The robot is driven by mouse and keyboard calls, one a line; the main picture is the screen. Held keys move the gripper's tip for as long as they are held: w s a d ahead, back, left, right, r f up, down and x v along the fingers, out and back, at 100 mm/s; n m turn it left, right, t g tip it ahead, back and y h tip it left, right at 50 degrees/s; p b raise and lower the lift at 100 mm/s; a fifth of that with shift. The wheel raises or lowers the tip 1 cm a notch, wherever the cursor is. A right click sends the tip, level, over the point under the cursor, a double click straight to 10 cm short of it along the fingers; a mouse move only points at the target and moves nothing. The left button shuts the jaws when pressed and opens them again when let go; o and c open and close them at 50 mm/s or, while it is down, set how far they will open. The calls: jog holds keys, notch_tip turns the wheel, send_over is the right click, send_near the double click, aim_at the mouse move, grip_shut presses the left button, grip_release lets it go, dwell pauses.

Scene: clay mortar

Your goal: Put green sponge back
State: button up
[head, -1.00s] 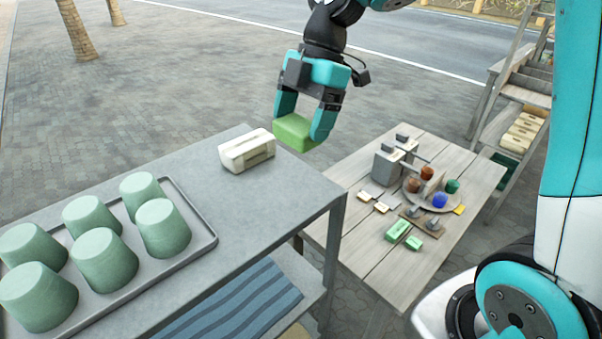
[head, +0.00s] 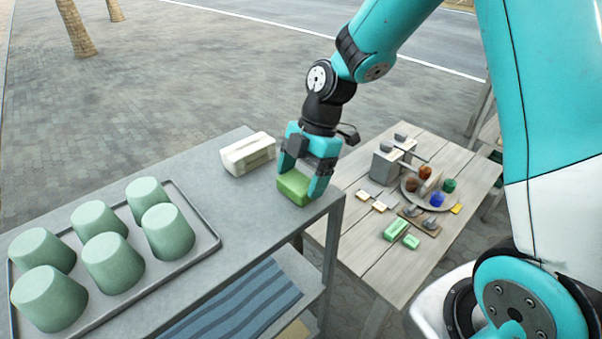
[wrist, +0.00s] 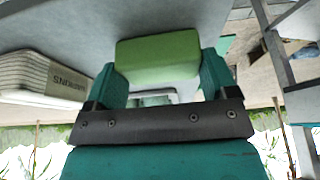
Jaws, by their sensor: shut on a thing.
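The green sponge (head: 294,188) is a plain green block, held between the fingers of my gripper (head: 308,190). My gripper is shut on it and points down at the right end of the grey table (head: 262,208). The sponge is at or just above the tabletop; I cannot tell whether it touches. In the wrist view the sponge (wrist: 158,57) sits between both fingers. A white box (head: 248,154) with a dark slot lies on the table just left of the gripper; lettering shows on its side in the wrist view (wrist: 40,78).
A tray (head: 214,240) with several upturned green pots (head: 168,230) covers the table's left part. A striped cloth (head: 235,305) lies on the lower shelf. A lower wooden table (head: 345,240) at right holds small tools, pigment pots and green blocks (head: 396,229).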

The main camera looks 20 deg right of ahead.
jog(key=o, duration=0.8)
jog(key=shift+f, duration=0.1)
jog(key=b+v, duration=0.3)
jog(key=v, duration=0.8)
jog(key=s+a+m, duration=0.4)
jog(key=s+m, duration=0.3)
jog(key=s, duration=0.3)
jog(key=s+a+m+t, duration=0.1)
jog(key=s+a+m, duration=0.4)
jog(key=s, duration=0.5)
jog(key=m, duration=0.2)
jog(key=shift+f+m, duration=0.3)
